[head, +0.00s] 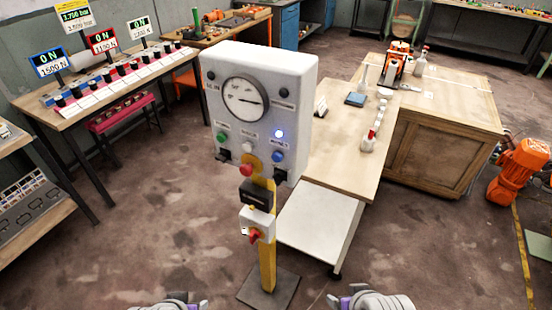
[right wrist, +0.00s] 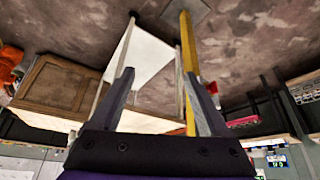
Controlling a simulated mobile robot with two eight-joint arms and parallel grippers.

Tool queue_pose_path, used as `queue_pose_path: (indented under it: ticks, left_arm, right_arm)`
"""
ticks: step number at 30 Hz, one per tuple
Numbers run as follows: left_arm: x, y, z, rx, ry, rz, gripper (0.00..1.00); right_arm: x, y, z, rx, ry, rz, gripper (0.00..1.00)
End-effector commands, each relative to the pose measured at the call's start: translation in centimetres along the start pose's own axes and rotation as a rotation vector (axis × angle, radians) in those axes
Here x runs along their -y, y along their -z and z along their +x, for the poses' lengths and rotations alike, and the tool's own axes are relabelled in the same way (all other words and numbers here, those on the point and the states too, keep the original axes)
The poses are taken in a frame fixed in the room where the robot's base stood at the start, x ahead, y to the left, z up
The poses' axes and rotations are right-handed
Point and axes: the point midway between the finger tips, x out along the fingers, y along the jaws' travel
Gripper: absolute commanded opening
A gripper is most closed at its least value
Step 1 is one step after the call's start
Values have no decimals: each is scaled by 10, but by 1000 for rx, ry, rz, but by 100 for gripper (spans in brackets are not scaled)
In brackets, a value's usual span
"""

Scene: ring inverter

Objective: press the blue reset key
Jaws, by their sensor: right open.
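The blue reset key (head: 278,156) is a round button on the lower right of the front of a white control box (head: 295,75). A lit blue lamp (head: 280,133) is above it. The box stands on a yellow post (head: 267,255). My left gripper (head: 190,303) shows only partly at the bottom edge; its jaws are not clear. My right gripper (head: 345,301) is low at the bottom edge, right of the post and well below the key. In the right wrist view it (right wrist: 158,74) is open and empty, with the yellow post behind its fingers.
The box also carries a gauge (head: 245,100), a green button (head: 221,137), a white button (head: 247,146) and a red mushroom button (head: 246,169). A red-handled switch box (head: 257,222) is lower on the post. A wooden bench (head: 345,160) stands behind right. The floor in front is clear.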

Motion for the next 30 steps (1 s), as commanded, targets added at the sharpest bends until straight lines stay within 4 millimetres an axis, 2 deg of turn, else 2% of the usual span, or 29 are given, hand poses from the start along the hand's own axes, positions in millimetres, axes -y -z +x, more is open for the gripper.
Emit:
queue_pose_path:
  ticks: [1, 2, 13, 30]
  left_arm:
    - [0, 0, 0, 0, 0, 0, 50]
    - [0, 0, 0, 0, 0, 0, 50]
    - [0, 0, 0, 0, 0, 0, 50]
    - [0, 0, 0, 0, 0, 0, 50]
  right_arm:
    - [0, 0, 0, 0, 0, 0, 72]
    - [0, 0, 0, 0, 0, 0, 66]
    - [0, 0, 0, 0, 0, 0, 0]
    - [0, 0, 0, 0, 0, 0, 0]
